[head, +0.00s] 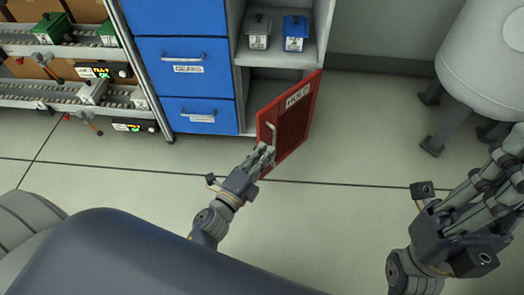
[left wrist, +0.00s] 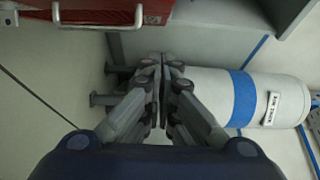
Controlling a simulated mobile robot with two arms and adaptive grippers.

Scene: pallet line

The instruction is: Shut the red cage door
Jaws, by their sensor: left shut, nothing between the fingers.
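The red cage door (head: 292,122) stands open, swung out from the lower compartment of the grey cabinet. It has a label at its top and a pale bar handle (head: 272,136) on its left part. My left gripper (head: 266,152) is shut and empty, close to the handle in the head view; I cannot tell whether it touches. In the left wrist view the door (left wrist: 80,12) shows at the upper left with its handle (left wrist: 125,22), apart from the gripper's fingertips (left wrist: 163,62). My right gripper (head: 500,165) is over the floor at the right, its fingertips partly cut off by the frame edge.
A white tank (head: 490,60) on legs stands at the right. The floor between is clear.

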